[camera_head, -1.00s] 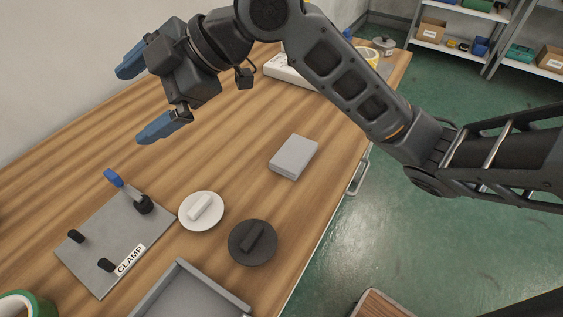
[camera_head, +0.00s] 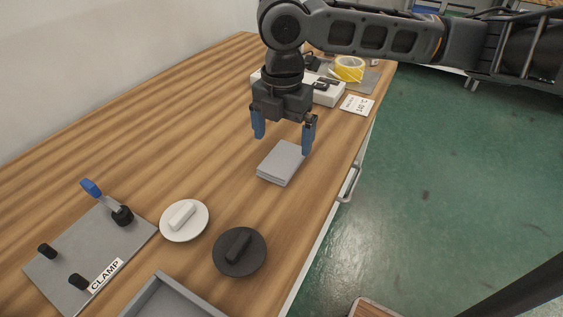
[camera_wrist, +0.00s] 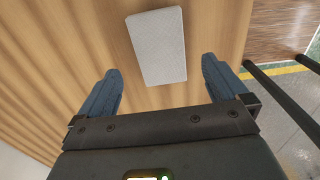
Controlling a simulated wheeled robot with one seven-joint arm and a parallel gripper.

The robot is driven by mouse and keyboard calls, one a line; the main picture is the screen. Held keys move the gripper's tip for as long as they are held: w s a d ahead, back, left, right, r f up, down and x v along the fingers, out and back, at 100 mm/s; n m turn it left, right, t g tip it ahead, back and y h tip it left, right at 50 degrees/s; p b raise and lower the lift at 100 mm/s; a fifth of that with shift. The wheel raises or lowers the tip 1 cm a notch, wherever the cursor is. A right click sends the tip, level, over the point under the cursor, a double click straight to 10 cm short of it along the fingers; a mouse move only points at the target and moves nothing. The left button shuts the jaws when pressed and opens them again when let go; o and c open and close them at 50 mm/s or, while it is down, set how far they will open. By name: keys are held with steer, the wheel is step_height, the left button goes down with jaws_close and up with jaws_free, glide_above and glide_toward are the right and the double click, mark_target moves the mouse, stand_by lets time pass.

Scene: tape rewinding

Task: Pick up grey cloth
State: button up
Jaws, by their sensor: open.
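The grey cloth (camera_head: 281,163) is a folded, flat rectangular stack lying on the wooden table near its right edge. In the wrist view the cloth (camera_wrist: 158,46) lies ahead of the fingers, roughly between their lines and a little tilted. My gripper (camera_head: 283,142) points down with its blue fingers spread, just behind and above the cloth. It is open and empty, and in the wrist view the gripper (camera_wrist: 160,90) shows a wide gap between the fingertips. I cannot tell the exact height of the fingers over the cloth.
In front are a white disc with a handle (camera_head: 184,221), a black disc with a handle (camera_head: 240,252), a clamp plate (camera_head: 84,252) and a grey tray (camera_head: 160,291). Behind my gripper are a white device (camera_head: 327,94), a yellow tape roll (camera_head: 348,69) and a label card (camera_head: 357,105).

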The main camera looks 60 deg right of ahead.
mark_target(283, 158)
step_height(283, 158, down, 5)
steer(key=shift+f+b, duration=0.1)
steer(key=shift+b, duration=0.2)
steer(key=c, duration=1.1)
step_height(283, 158, up, 4)
steer(key=shift+p, duration=0.3)
steer(key=s+d+r, duration=0.6)
steer(key=s+r, duration=0.1)
steer(key=s, duration=0.3)
